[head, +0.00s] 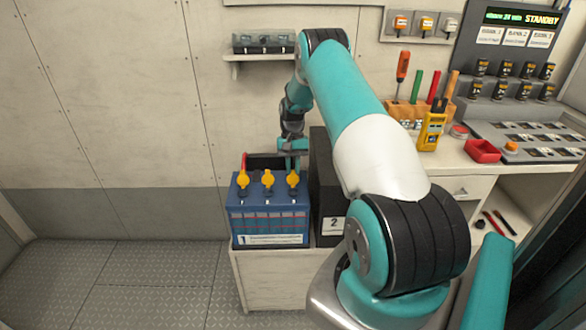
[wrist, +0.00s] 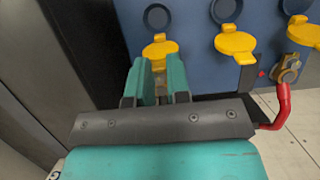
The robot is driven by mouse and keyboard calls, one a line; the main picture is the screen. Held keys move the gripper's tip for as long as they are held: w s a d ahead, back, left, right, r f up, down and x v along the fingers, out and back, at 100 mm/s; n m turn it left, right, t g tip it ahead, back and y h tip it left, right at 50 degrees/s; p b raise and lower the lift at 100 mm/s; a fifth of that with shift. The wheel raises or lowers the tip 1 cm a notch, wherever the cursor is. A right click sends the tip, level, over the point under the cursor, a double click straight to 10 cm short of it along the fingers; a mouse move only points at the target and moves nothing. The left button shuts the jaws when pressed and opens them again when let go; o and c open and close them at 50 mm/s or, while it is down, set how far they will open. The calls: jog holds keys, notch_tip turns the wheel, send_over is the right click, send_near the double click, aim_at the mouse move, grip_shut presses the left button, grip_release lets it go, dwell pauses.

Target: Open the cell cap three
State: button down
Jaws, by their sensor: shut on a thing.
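A blue battery box (head: 270,217) marked 1 carries three yellow caps in a row: left (head: 243,180), middle (head: 267,180) and right (head: 293,180). My gripper (head: 293,164) is at the right cap, reaching down from behind. In the wrist view the row is reversed, and my gripper (wrist: 160,68) is shut on the tab of the leftmost yellow cap (wrist: 160,48). Its fingers hide part of that tab. The middle cap (wrist: 236,43) and far cap (wrist: 304,31) are untouched. Each yellow cap lies beside a dark round opening (wrist: 156,16). No cap numbers are readable.
A black box (head: 333,226) marked 2 stands close to the right of the battery. A red cable (wrist: 283,103) runs from a brass terminal (wrist: 289,68) beside the caps. A wall shelf (head: 262,57) is above. The floor at left is clear.

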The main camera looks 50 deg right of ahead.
jog(key=shift+w+d+f+g+y, duration=0.15)
jog(key=shift+w+d+g+y, duration=0.15)
jog(key=shift+g+y, duration=0.25)
jog(key=shift+d+b, duration=0.1)
jog(key=shift+b, duration=0.2)
jog(key=c, duration=1.1)
grip_release()
